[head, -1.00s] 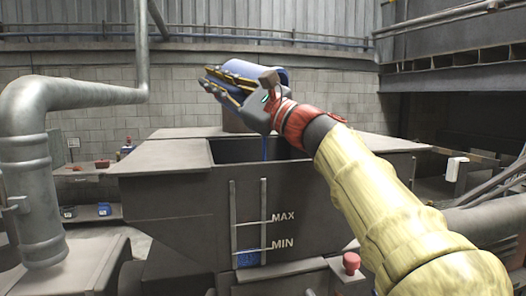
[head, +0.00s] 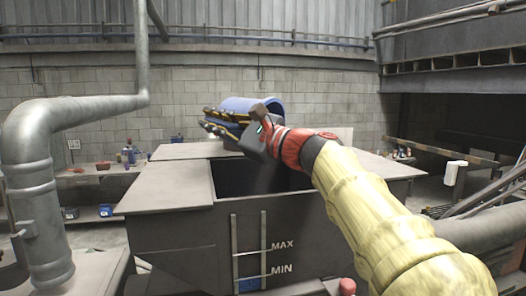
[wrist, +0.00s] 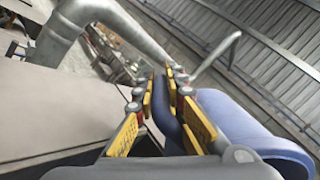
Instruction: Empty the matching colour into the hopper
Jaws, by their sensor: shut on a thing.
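My gripper (head: 215,122) is shut on a blue container (head: 262,102), held above the hopper (head: 190,235). The container lies tipped on its side, partly hidden behind my gripper. In the wrist view the blue container (wrist: 235,125) is at the right, and a dark blue part of it runs between the yellow-padded fingers (wrist: 168,95). The hopper's dark opening (head: 250,180) is below my gripper. No stream shows from the container now. Blue material (head: 250,286) shows in the gauge window, near the MIN mark. Whether anything is left inside the container is hidden.
A large grey pipe (head: 35,160) stands at the left. Flat grey lid plates (head: 165,188) flank the hopper opening. A red button (head: 347,286) is at the front. Small red and blue items (head: 105,210) sit on shelves behind.

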